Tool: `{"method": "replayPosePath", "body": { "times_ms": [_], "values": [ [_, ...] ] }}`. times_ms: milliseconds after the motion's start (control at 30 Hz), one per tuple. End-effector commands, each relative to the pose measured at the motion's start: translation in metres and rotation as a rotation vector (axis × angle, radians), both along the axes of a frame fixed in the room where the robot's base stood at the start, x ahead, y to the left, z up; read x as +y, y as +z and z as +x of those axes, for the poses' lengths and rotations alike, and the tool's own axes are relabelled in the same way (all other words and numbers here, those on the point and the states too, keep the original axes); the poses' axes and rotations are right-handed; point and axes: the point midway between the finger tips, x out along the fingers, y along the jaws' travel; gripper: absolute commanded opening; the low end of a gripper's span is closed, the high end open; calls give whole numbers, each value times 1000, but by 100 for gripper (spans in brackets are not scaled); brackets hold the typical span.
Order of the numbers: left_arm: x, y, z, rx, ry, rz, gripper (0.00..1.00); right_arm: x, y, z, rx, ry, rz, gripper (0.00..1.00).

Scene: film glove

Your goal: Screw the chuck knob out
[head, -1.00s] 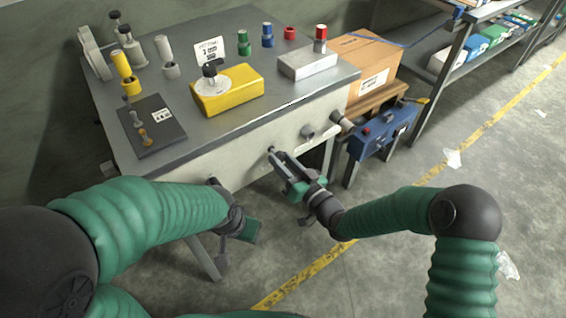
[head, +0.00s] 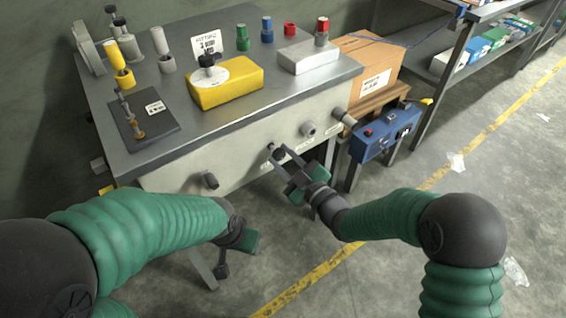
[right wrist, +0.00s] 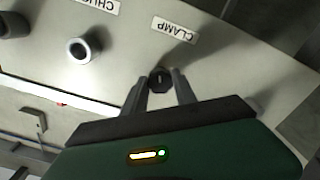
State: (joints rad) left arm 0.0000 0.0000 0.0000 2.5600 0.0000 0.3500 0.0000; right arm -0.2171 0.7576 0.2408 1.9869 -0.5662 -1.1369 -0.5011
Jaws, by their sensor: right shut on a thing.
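The chuck fitting (head: 308,129), a short grey cylinder with a pale ring at its end, sticks out of the bench's front panel. It also shows in the right wrist view (right wrist: 80,48), beside the label CHUCK (right wrist: 97,5); nothing grips it. My right gripper (head: 278,157) is at the dark knob to its left. In the right wrist view its fingers (right wrist: 160,88) stand on both sides of this dark clamp knob (right wrist: 160,78), by the label CLAMP (right wrist: 175,35), and are shut on it. My left gripper (head: 243,238) hangs low before the bench; its fingers are unclear.
A yellow box (head: 235,88) and several cylinders stand on the bench top. A blue unit (head: 375,140) stands to the right.

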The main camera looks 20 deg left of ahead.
Motion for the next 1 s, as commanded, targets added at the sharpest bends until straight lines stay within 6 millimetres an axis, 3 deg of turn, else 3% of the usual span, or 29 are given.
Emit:
{"method": "replayPosePath", "body": {
  "times_ms": [33,1000],
  "values": [
    [0,-9,0,0,0,0,55,-1,-9,0,-26,-2,-35,0],
    [0,-105,0,0,0,0,55,-2,-8,2,-754,-6,-599,0]
  ]
}}
